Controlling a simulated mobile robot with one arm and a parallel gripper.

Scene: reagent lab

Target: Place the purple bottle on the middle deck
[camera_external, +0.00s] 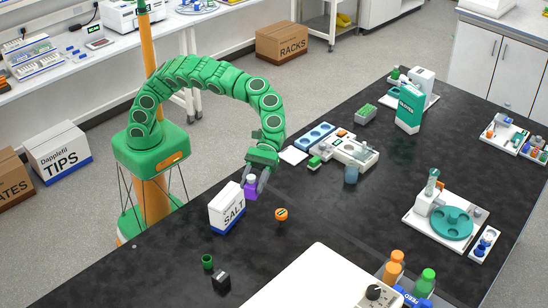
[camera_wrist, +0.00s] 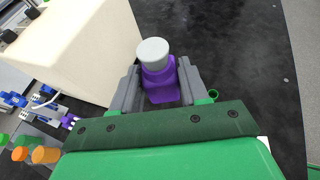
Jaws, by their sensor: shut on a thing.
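My gripper (camera_external: 263,180) is shut on the purple bottle (camera_external: 251,187), just behind and right of the white SALT box. In the wrist view the purple bottle (camera_wrist: 160,85) with its pale grey cap sits between the two grey fingers of my gripper (camera_wrist: 158,88). Several white decks stand on the black bench: one (camera_external: 372,158) right of my gripper, one (camera_external: 410,220) further right with a teal round rack, and one (camera_external: 428,100) at the back. Which is the middle deck is not marked.
The SALT box (camera_external: 228,212) stands close to my gripper. An orange round item (camera_external: 281,214), a green cup (camera_external: 207,261) and a black block (camera_external: 221,280) lie nearby. A large white machine (camera_external: 310,285) and orange and green bottles (camera_external: 428,279) fill the front. The bench centre is mostly clear.

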